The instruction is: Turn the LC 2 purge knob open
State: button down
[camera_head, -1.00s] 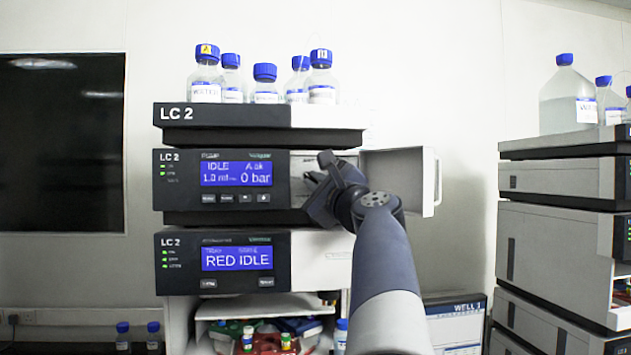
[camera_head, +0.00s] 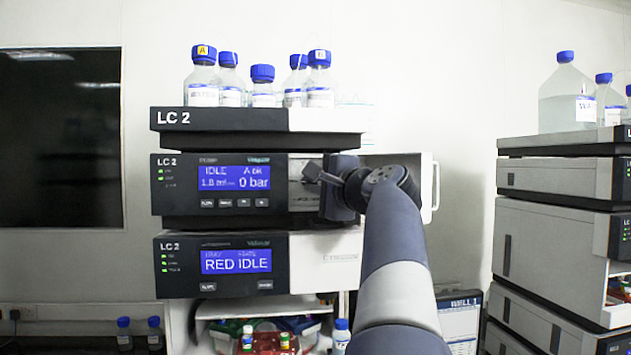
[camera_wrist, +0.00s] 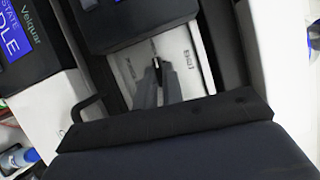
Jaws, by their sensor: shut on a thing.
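The LC 2 pump module (camera_head: 222,184) is the middle unit of the stack, its screen reading IDLE and 0 bar. Its front door (camera_head: 427,178) stands open to the right, baring a light panel. My gripper (camera_head: 312,174) is at this panel, hiding most of it in the head view. In the wrist view my grey fingers (camera_wrist: 157,78) are closed together on the small dark purge knob (camera_wrist: 157,62), of which little shows. A printed label (camera_wrist: 188,58) is on the panel beside it. The knob's angle cannot be made out.
Bottles with blue caps (camera_head: 262,88) stand on the stack's top tray. The RED IDLE module (camera_head: 220,264) is just below the pump. A second instrument stack (camera_head: 550,240) stands at the right, with a gap of bare wall between.

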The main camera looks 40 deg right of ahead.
jog(key=shift+r, duration=0.1)
dwell(0.3)
jog(key=c, duration=1.5)
grip_release()
jog(key=shift+w, duration=0.1)
jog(key=shift+c, duration=0.2)
jog(key=s+a+b, duration=0.1)
jog(key=s+b, duration=0.2)
jog(key=s, duration=0.7)
jog(key=shift+s+a+f, duration=0.25)
jog(key=shift+s+a, duration=0.1)
jog(key=shift+s, duration=0.05)
jog(key=w+p, duration=0.1)
jog(key=w, duration=0.2)
jog(key=w+d+p, duration=0.1)
jog(key=w, duration=0.3)
jog(key=w+p, duration=0.1)
jog(key=w, duration=0.2)
jog(key=shift+w+d+r, duration=0.1)
jog(key=shift+w+d, duration=0.25)
jog(key=shift+w, duration=0.05)
